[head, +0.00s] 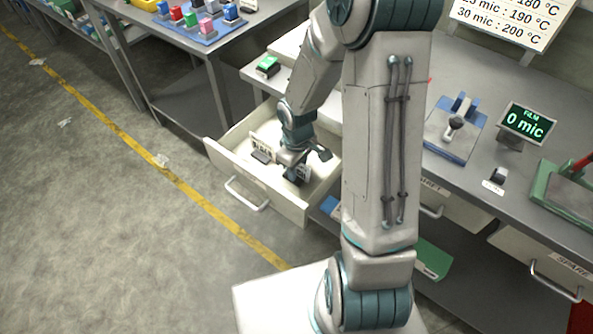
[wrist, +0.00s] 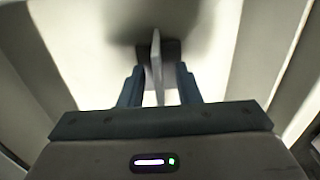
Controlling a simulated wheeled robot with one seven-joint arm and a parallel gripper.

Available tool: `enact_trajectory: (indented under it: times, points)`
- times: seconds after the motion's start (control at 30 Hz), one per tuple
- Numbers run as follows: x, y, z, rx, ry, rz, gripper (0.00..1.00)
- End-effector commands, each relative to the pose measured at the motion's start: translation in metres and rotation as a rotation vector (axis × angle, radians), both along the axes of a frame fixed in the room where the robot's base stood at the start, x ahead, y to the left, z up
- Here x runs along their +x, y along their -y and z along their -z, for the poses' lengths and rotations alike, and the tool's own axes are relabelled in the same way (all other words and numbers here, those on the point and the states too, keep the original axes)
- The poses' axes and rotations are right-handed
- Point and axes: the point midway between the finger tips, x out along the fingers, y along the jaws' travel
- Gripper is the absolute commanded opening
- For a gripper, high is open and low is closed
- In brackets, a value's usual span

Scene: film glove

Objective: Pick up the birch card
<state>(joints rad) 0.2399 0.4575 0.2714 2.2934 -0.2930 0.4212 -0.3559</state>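In the head view, my gripper (head: 297,177) reaches down into an open drawer (head: 222,160). It is at a small upright white card (head: 304,172) with dark lettering, partly hidden by the gripper. Another labelled card (head: 262,146) stands on a dark base to its left. The lettering is too small to tell for sure which one is the birch card. In the wrist view, a thin pale card (wrist: 156,62) stands edge-on in a dark base, between the two fingers of my gripper (wrist: 158,88). The gripper is open, with a gap visible on each side of the card.
The drawer walls stand close around my gripper, with a front handle (head: 246,194). The bench above holds a green-topped block (head: 267,67), a blue device (head: 454,128) and a display reading 0 mic (head: 527,123). The floor at left is mostly clear.

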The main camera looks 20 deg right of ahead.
Motion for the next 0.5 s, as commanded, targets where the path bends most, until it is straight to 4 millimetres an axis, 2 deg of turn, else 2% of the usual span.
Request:
enact_trajectory:
  times: [0.5]
  points:
    - [0.0000,0.0002,0.0033,0.000,0.000,0.001,0.30]
